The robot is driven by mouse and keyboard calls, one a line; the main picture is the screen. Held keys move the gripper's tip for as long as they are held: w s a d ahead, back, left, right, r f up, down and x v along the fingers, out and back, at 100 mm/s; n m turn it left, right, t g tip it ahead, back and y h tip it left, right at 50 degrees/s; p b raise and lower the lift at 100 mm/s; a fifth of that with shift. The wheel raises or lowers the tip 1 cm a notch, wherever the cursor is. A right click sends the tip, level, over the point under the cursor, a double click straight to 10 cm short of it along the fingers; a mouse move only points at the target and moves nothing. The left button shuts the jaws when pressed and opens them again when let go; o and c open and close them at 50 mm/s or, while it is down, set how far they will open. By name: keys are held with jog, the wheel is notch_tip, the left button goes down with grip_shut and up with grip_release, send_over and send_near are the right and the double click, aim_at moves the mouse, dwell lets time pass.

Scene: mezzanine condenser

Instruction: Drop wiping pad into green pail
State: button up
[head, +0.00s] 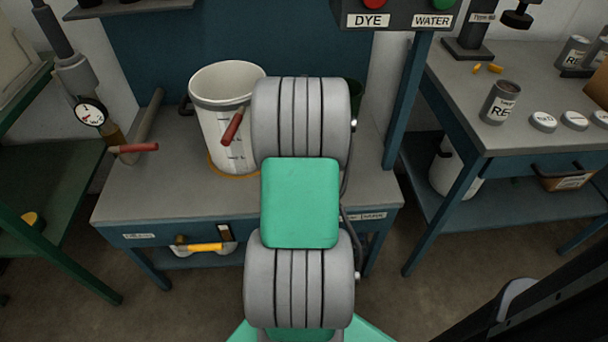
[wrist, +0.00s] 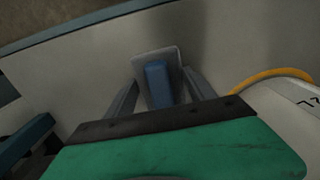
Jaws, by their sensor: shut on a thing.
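In the wrist view, my gripper (wrist: 158,90) is shut on the wiping pad, a flat grey pad (wrist: 155,60) with a blue block (wrist: 158,84) on it. The fingers lie on either side of the block. The pad is over the grey bench top; I cannot tell whether it touches it. In the head view my arm hides the gripper and pad. A dark green sliver (head: 357,94), likely the green pail, shows just right of my arm at the back of the bench. The rest of it is hidden.
A white bucket (head: 212,120) with a red grip stands on the bench (head: 160,190), left of my arm. A yellow ring (wrist: 268,76) lies around its base. A pipe with a gauge (head: 90,112) stands at left. A blue post (head: 408,100) rises at right.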

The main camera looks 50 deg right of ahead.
jog(key=shift+f, duration=0.1)
jog(key=o, duration=1.3)
